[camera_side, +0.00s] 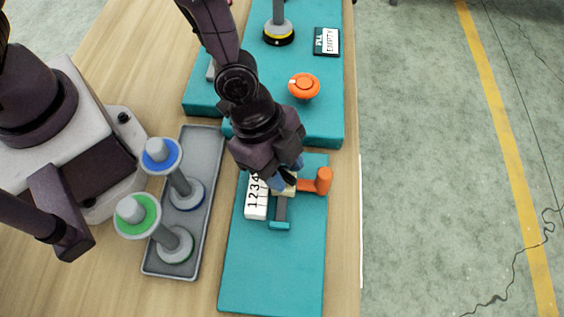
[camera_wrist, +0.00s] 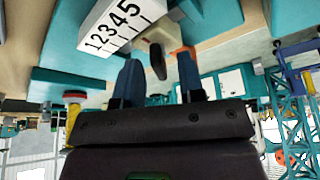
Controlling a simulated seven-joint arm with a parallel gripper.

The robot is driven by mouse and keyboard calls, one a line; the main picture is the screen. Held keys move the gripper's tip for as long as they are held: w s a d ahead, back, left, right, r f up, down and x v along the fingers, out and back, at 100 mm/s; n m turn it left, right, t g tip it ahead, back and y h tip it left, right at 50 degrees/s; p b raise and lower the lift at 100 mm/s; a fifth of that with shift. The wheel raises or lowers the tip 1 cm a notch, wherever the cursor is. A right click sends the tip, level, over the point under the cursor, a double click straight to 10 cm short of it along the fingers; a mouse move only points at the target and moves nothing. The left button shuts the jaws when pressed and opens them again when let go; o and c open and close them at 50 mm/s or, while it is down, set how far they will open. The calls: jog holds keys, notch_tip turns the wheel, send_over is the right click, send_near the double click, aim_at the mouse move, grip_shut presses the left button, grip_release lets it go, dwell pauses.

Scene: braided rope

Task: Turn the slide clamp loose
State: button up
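The slide clamp sits on a teal plate (camera_side: 270,270) in the side view. It has a white number scale (camera_side: 256,197), a grey rail (camera_side: 280,208) with a teal end, and an orange handle (camera_side: 322,180) on its right. My gripper (camera_side: 287,181) is down over the clamp's pale block and hides much of it. In the wrist view my gripper (camera_wrist: 159,65) has its two blue fingers apart. A dark rounded piece (camera_wrist: 157,61) of the clamp shows between them, with gaps at both sides. The scale (camera_wrist: 122,25) and a bit of orange (camera_wrist: 181,50) also show there.
A grey tray (camera_side: 155,262) at the left holds a blue-topped post (camera_side: 160,155) and a green-topped post (camera_side: 137,215). Behind stands a raised teal board with an orange knob (camera_side: 304,86), a yellow-ringed post (camera_side: 278,34) and an "EMPTY" label (camera_side: 327,41). The plate's front is clear.

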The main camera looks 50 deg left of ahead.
grip_shut()
jog(key=shift+n, duration=0.3)
jog(key=n+t, duration=0.1)
jog(key=n, duration=0.1)
jog(key=n+t+y, duration=0.1)
jog(key=n, duration=0.2)
jog(key=shift+s+d+n, duration=0.1)
jog(key=shift+n, duration=0.2)
jog(key=shift+n+t+y, duration=0.35)
jog(key=shift+n+y, duration=0.1)
jog(key=shift+n, duration=0.95)
jog(key=shift+n+t+y, duration=0.35)
jog(key=shift+n+y, duration=0.1)
jog(key=shift+n, duration=1.25)
grip_release()
jog(key=shift+r, duration=0.1)
